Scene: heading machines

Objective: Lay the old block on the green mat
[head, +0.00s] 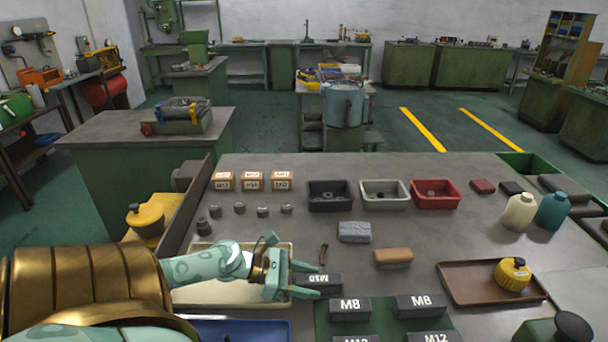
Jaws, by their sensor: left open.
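The green mat (380,306) lies at the front middle of the bench. Dark blocks with white labels stand on it, among them an M8 block (350,308) and another M8 block (421,305); the front ones are cut by the picture's lower edge. A dark M10 block (324,285) lies at the mat's back left corner. I cannot tell which block is the old one. My left gripper (312,281) is open, its fingers pointing right at the M10 block, one finger behind and one in front of it. Contact is unclear. My right gripper is out of view.
A cream tray (215,293) lies beneath my left arm, with a blue tray (240,332) in front. A brown tray (470,290) holds a yellow container (513,274). A grey block (354,232) and a tan brush-like block (393,257) lie behind the mat.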

